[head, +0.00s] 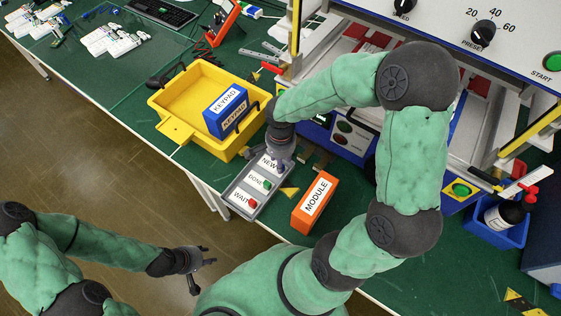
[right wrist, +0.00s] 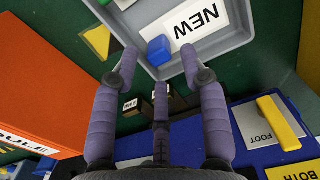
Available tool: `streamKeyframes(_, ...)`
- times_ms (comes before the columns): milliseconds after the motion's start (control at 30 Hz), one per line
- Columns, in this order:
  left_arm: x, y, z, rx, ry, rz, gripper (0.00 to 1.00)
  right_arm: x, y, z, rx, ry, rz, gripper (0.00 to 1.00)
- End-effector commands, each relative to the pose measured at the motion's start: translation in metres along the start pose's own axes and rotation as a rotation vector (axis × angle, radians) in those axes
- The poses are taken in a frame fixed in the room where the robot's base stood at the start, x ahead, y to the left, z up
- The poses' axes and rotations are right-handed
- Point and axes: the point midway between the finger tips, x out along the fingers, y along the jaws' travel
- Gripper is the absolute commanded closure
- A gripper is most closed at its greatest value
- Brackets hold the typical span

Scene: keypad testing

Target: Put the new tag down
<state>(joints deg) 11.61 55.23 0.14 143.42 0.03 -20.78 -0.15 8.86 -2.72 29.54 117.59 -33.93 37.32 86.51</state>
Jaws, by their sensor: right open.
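The grey tray (head: 240,204) on the green bench has places labelled NEW, DONE and WAIT. A small blue tag (right wrist: 158,50) lies in the NEW place beside the white NEW label (right wrist: 197,25) in the right wrist view. My right gripper (right wrist: 159,57) is open, its fingertips spread around the blue tag without visible contact. In the head view my right gripper (head: 281,150) hangs over the NEW end and hides the tag. A green piece (head: 267,185) sits at DONE and a red piece (head: 252,203) at WAIT. My left gripper (head: 205,268) is open and empty, off the bench's front edge.
An orange MODULE box (head: 315,203) stands right of the tray. A yellow bin (head: 185,93) with a blue KEYPAD box (head: 226,110) stands behind and left. A test machine (head: 480,60) fills the back right. A blue holder with a bottle (head: 505,213) is at right.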

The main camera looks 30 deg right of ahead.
Motion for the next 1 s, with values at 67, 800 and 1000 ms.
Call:
streamKeyframes(67, -0.011, 0.004, 0.0, 0.0, 0.0, 0.0, 0.6, -0.023, -0.001, 0.0, -0.001, 0.002, -0.004, 0.55)
streamKeyframes(800, -0.031, 0.011, 0.001, 0.0, 0.0, 0.0, 0.6, -0.086, 0.0, 0.0, -0.001, 0.0, 0.0, 0.55)
streamKeyframes(1000, -0.036, 0.013, 0.001, 0.0, 0.0, 0.0, 0.6, -0.091, 0.0, 0.001, -0.002, -0.001, 0.0, 0.55)
